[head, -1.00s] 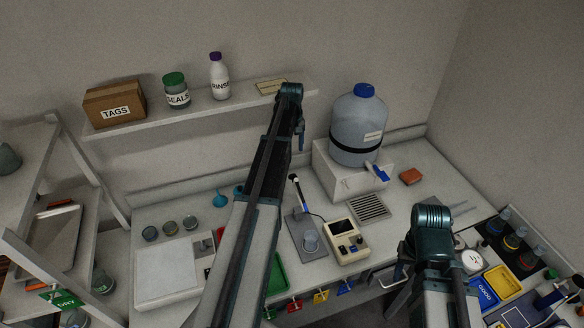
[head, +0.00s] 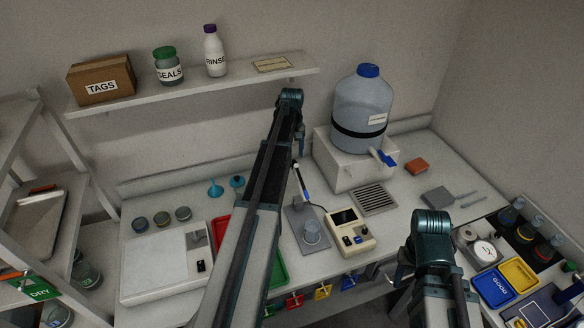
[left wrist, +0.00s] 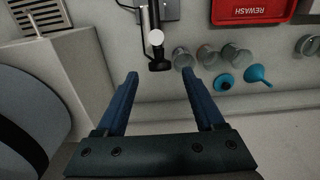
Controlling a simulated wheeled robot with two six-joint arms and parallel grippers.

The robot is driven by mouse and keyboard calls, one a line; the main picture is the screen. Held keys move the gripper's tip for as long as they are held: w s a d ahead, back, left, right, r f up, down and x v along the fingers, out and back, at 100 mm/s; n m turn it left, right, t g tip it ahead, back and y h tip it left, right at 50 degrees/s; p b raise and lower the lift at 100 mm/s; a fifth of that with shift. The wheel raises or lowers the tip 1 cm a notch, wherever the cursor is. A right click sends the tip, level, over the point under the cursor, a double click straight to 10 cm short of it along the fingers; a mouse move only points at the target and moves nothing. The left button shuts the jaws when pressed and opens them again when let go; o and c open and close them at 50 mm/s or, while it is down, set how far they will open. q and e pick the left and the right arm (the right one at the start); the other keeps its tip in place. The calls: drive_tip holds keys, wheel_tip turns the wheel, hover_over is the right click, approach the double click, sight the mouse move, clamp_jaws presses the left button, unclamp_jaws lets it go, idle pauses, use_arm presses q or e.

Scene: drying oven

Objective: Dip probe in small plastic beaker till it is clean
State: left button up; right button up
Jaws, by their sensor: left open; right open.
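A slim upright probe holder with a black and blue rod (head: 302,178) rises from a grey plate (head: 296,216). My left gripper (head: 300,142) is above and behind the plate.
A water jug (head: 358,104) stands on a white block beside a drain grille (head: 374,199). The shelf (head: 190,92) is above the bench. My left arm hides part of the red and green trays.

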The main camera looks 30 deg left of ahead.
use_arm(q)
wheel_tip(320, 180, down, 4)
drive_tip(key=shift+r+b, duration=0.2)
drive_tip(key=shift+b, duration=1.05)
use_arm(e)
wheel_tip(320, 180, down, 4)
drive_tip(key=shift+r, duration=0.15)
use_arm(q)
clamp_jaws()
